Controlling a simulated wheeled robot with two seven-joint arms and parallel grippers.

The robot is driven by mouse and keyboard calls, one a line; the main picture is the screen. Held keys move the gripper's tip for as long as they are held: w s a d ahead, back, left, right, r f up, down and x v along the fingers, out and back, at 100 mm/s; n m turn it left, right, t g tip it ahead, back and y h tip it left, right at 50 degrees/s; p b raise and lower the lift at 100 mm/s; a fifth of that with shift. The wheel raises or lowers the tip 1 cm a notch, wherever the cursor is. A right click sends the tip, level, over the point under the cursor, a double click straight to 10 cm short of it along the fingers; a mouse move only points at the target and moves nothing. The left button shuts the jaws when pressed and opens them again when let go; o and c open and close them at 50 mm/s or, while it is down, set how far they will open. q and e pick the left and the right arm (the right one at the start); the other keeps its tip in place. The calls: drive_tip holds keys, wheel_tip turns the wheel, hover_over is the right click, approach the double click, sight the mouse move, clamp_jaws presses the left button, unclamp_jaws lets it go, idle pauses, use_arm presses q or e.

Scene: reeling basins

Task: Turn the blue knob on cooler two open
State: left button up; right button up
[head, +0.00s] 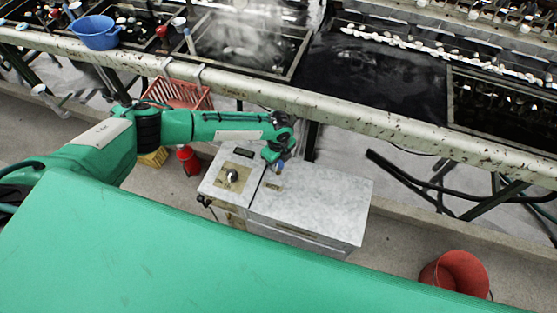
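A low grey-white cabinet (320,195) stands on the floor below the basins; I take it to be a cooler, but I can read no number on it. A small blue knob (279,167) shows on its top near the back left, partly hidden by my gripper. My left gripper (274,158) points down at the blue knob, very close to it or touching. Its fingers are too small and covered to tell whether they are closed on the knob. My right gripper is not in view.
A panel with a dark round fitting (231,176) adjoins the cabinet's left side. A rusty rail (330,107) fronts the basins behind. A red bucket (455,272) stands at lower right; a red fire extinguisher (187,160) and red basket (178,94) are left. Black hoses (420,185) lie right.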

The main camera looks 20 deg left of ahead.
use_arm(q)
drive_tip(key=c, duration=0.5)
drive_tip(key=shift+n, duration=0.4)
drive_tip(key=shift+n+p, duration=0.5)
drive_tip(key=n+p, duration=0.2)
drive_tip(key=n, duration=0.3)
drive_tip(key=shift+r, duration=0.1)
drive_tip(key=n+p, duration=0.3)
drive_tip(key=n, duration=0.3)
drive_tip(key=shift+n+p, duration=0.3)
drive_tip(key=shift+p, duration=0.1)
drive_tip(key=n+p, duration=0.1)
drive_tip(key=n, duration=0.3)
drive_tip(key=shift+p, duration=0.35)
drive_tip(key=shift+w+n, duration=0.1)
drive_tip(key=shift+n, duration=0.3)
